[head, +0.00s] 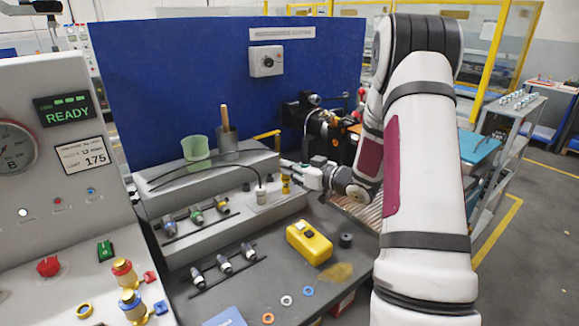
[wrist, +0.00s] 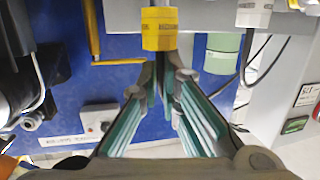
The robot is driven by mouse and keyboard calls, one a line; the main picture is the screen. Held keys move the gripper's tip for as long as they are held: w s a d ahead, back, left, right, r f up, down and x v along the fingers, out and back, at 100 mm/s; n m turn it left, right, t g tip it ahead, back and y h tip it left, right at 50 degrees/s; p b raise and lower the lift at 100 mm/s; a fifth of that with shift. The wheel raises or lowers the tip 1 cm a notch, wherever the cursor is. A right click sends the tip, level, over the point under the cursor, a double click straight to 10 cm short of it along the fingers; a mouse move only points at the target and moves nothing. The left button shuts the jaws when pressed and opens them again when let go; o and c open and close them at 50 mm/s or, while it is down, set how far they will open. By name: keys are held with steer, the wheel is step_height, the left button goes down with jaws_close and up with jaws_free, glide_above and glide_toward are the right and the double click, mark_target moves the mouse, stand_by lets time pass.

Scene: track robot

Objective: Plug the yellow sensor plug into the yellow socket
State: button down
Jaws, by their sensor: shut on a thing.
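The yellow sensor plug (head: 286,184) is a small yellow cylinder with a dark printed band. It is at the fingertips of my gripper (head: 308,177), beside a grey ledge in the head view. The wrist view shows the yellow plug (wrist: 161,30) large at the top centre, just beyond the fingertips of my gripper (wrist: 163,75), whose jaws converge on it. My gripper is shut on it; the exact contact is hard to see. Connectors stand in a row on the grey block, including a green-ringed one (head: 196,215). I cannot tell which is the yellow socket.
A white plug (head: 261,195) with a black cable stands left of the yellow plug. A green cup (head: 196,150) and a grey holder (head: 227,139) stand behind. A yellow box (head: 309,243), black cap (head: 345,241) and several rings lie on the bench. A blue panel (head: 180,75) rises behind.

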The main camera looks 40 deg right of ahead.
steer(key=shift+f+b, duration=0.35)
steer(key=shift+f, duration=0.6)
steer(key=c, duration=1.7)
jaws_free()
steer(key=shift+s, duration=0.1)
steer(key=v, duration=1.2)
